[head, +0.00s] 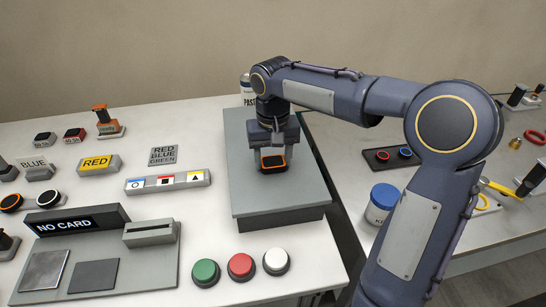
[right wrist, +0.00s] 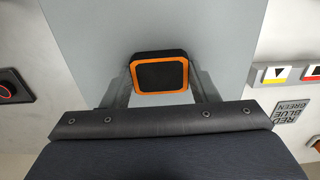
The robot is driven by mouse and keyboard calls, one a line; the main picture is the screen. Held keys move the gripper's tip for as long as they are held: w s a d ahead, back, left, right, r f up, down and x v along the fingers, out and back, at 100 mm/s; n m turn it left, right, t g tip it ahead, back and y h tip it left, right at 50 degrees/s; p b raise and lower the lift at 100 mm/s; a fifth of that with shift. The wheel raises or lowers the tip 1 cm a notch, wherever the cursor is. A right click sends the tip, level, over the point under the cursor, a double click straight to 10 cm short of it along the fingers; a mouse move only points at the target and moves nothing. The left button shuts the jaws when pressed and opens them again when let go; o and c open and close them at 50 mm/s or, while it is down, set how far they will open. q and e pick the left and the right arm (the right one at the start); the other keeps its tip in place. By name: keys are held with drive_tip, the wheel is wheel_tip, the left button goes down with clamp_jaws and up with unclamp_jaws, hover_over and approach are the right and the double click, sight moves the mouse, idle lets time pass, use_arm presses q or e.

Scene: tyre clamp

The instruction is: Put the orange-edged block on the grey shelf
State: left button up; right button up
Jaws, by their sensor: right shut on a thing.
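The orange-edged block (head: 272,161) is a small dark block with an orange rim, over the middle of the grey shelf (head: 283,201). My right gripper (head: 270,150) points down and is shut on the block. In the right wrist view the block (right wrist: 160,72) sits between the two fingers (right wrist: 160,88), with the grey shelf surface (right wrist: 215,35) behind it. I cannot tell whether the block touches the shelf or is held just above it. My left gripper is not in view.
Green (head: 206,272), red (head: 241,266) and white (head: 276,261) buttons stand in front of the shelf. A panel with coloured marks (head: 168,181) and a NO CARD reader (head: 80,226) lie to the left. A blue-lidded jar (head: 381,205) stands on the right table.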

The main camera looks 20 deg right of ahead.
sight(273, 161)
drive_tip(key=shift+f, duration=0.2)
drive_tip(key=o, duration=1)
drive_tip(key=shift+r, duration=0.1)
drive_tip(key=shift+r, duration=0.2)
wheel_tip(273, 161, up, 11)
drive_tip(key=p, duration=0.2)
drive_tip(key=s+d+f+n+t+y, duration=0.1)
drive_tip(key=s+f+t+y, duration=0.1)
drive_tip(key=s, duration=1)
drive_tip(key=s+a+f+t+y, duration=0.1)
drive_tip(key=s+a+f+t, duration=0.2)
drive_tip(key=s+f, duration=0.6)
drive_tip(key=shift+s+a+f+t+y, duration=0.2)
drive_tip(key=shift+s+f+t+y, duration=0.15)
drive_tip(key=shift+s, duration=0.6)
